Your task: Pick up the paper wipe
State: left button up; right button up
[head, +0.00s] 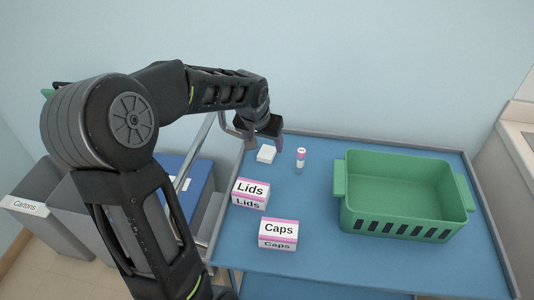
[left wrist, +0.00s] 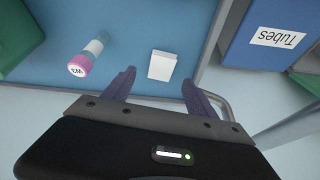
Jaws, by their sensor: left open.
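The paper wipe is a small white block (head: 266,154) lying on the blue cart top near its back left corner. It also shows in the left wrist view (left wrist: 162,65), beyond and between the fingertips. My left gripper (head: 259,138) is above and just behind the wipe in the head view. In the left wrist view its two purple-grey fingers (left wrist: 158,84) are spread apart with nothing between them. The wipe is apart from the fingers. My right gripper is not in view.
Lids (head: 250,194) and Caps (head: 278,234) boxes sit in front. A green basket (head: 405,195) fills the right side. A blue Tubes bin (left wrist: 265,45) stands off the cart. Cart top between boxes and basket is clear.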

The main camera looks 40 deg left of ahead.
aim_at(267, 152)
pick_arm(q)
jog(key=x, duration=0.5)
jog(key=shift+a+f+p, duration=0.15)
jog(key=shift+p, duration=0.15)
jog(key=shift+c, duration=0.4)
jog(key=c, duration=1.3)
